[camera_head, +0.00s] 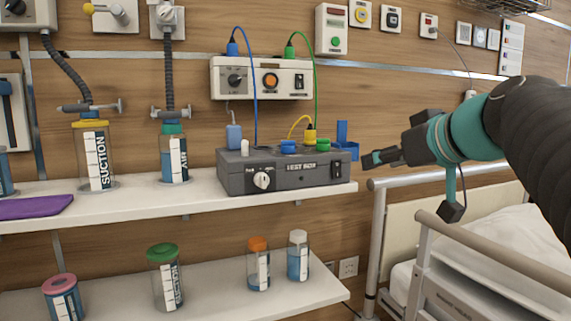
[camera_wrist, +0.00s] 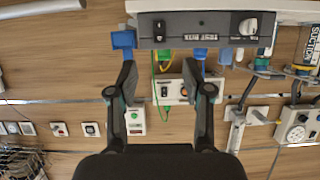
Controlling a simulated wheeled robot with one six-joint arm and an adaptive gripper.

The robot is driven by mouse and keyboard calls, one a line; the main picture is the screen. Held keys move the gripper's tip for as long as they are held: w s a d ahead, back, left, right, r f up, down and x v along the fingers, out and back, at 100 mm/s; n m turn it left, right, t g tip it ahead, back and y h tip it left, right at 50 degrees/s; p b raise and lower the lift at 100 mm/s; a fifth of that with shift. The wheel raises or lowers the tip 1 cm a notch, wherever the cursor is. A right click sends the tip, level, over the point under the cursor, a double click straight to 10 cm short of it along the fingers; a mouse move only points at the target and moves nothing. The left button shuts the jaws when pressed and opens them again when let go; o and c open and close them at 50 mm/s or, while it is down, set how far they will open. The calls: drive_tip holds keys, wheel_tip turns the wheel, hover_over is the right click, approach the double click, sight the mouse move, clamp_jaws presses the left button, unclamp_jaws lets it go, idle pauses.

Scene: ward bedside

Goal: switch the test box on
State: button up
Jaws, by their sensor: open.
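The test box (camera_head: 287,175) is a dark grey case lettered TEST BOX on the upper white shelf. A black rocker switch (camera_head: 337,170) is at the right end of its front, and a white round knob (camera_head: 262,181) is toward the left. The wrist view shows the box (camera_wrist: 206,40) upside down at the top, with its rocker (camera_wrist: 159,31) and knob (camera_wrist: 248,26). My gripper (camera_head: 370,160) appears just right of the box in the head view. In the wrist view my gripper (camera_wrist: 160,80) has its fingers spread and empty, below the rocker. The rocker's position is too small to tell.
Blue, yellow and green plugs and cables sit on the box, beside a blue holder (camera_head: 346,148). A wall panel (camera_head: 262,79) hangs above. A bed rail (camera_head: 500,250) stands at the right.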

sight(338, 173)
drive_tip(key=x, duration=1.4)
drive_tip(key=shift+w, duration=0.3)
